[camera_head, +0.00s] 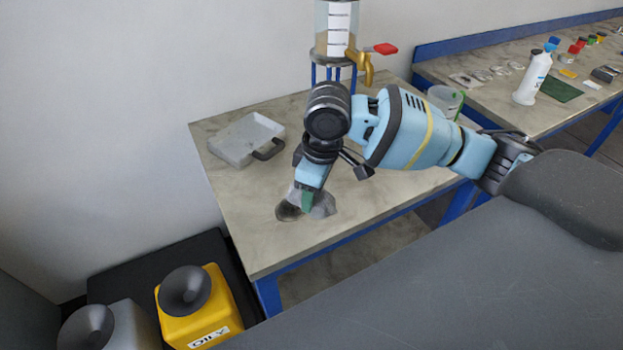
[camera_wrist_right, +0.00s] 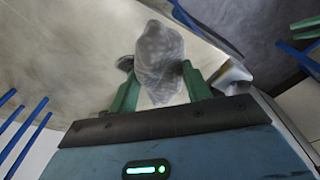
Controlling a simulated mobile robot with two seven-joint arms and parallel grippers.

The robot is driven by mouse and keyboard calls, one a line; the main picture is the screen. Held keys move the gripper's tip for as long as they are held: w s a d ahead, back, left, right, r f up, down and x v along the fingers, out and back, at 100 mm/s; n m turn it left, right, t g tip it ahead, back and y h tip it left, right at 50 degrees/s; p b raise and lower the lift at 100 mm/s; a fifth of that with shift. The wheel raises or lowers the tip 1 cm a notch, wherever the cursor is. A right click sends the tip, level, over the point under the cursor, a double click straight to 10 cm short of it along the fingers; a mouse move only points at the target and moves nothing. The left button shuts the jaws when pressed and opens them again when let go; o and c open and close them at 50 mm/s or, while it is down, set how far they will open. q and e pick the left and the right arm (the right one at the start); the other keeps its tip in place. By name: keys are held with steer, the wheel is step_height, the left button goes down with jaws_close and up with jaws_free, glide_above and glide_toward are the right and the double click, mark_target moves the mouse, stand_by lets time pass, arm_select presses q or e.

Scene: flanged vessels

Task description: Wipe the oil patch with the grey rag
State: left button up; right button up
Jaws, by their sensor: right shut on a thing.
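The grey rag (camera_head: 322,204) is bunched up at the table top, in my right gripper (camera_head: 308,200). In the right wrist view the rag (camera_wrist_right: 160,62) sits between the two green fingers of the right gripper (camera_wrist_right: 160,85), which are shut on it. The dark oil patch (camera_head: 288,211) shows on the table just left of the rag; part of it is hidden by the rag and fingers. A dark bit of it also shows beside the left finger in the wrist view (camera_wrist_right: 125,63). My left gripper is not in view.
A grey metal tray (camera_head: 238,140) with a dark handle lies at the table's back left. A clear tank with a brass tap (camera_head: 366,68) stands at the back. A yellow OILY container (camera_head: 196,315) stands on the floor below. The table's front left is clear.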

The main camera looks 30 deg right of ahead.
steer(key=w+n, duration=0.1)
steer(key=n, duration=0.3)
steer(key=w+d+f+n, duration=0.1)
steer(key=n, duration=0.1)
steer(key=shift+w+f+g, duration=0.1)
steer(key=shift+w+g, duration=0.2)
steer(key=n, duration=0.2)
steer(key=w+f+n, duration=0.1)
steer(key=n, duration=0.1)
steer(key=w+d+n, duration=0.1)
steer(key=n, duration=0.1)
steer(key=shift+f+g, duration=0.15)
steer(key=shift+g, duration=0.15)
steer(key=shift+f, duration=0.15)
